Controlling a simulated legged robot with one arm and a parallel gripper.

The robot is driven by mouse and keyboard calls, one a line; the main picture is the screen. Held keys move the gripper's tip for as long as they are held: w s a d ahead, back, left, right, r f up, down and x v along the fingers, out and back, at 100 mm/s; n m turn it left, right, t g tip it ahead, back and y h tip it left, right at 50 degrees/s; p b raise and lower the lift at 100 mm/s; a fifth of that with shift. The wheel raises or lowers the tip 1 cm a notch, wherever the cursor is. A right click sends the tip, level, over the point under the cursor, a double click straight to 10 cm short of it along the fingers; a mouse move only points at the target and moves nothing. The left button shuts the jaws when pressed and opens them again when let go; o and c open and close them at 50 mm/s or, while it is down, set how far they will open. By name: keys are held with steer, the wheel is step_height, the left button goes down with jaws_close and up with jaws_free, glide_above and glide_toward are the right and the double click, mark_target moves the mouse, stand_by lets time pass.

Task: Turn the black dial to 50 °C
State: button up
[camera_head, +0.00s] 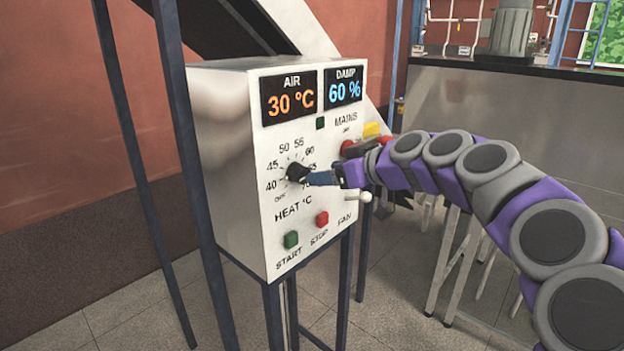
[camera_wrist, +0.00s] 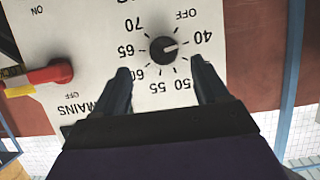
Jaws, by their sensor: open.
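The black dial (camera_head: 297,172) is on the front of a white control box, ringed by HEAT °C marks. In the wrist view, which is upside down, the dial (camera_wrist: 163,50) has a light pointer line aimed at about the 40 mark. The 50 mark (camera_wrist: 182,85) shows near the right finger; 45 is hidden there. My gripper (camera_head: 318,178) is close in front of the dial. In the wrist view my gripper (camera_wrist: 160,67) is open, its fingertips spread wider than the dial and slightly below it in the picture. I see no contact with the dial.
The AIR display (camera_head: 290,97) reads 30 °C and the DAMP display (camera_head: 343,86) reads 60 %. A red MAINS handle (camera_wrist: 50,75) sits beside the dial area. Green START (camera_head: 291,240) and red STOP (camera_head: 322,219) buttons are below. Dark frame posts (camera_head: 188,150) stand at the left.

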mark_target(304, 176)
steer(key=x, duration=0.4)
steer(key=s+a+x, duration=0.1)
steer(key=x, duration=0.1)
steer(key=shift+w+a+b, duration=0.15)
steer(key=shift+b, duration=0.15)
steer(key=shift+w+f, duration=0.1)
steer(key=shift+w, duration=0.15)
steer(key=shift+w+d, duration=0.35)
steer(key=shift+d, duration=0.35)
steer(key=shift+a+f, duration=0.1)
steer(key=shift+a, duration=0.5)
steer(key=shift+a+f, duration=0.1)
steer(key=shift+a, duration=0.45)
steer(key=c, duration=0.3)
steer(key=shift+d, duration=0.5)
steer(key=c, duration=0.5)
steer(key=shift+c, duration=1.2)
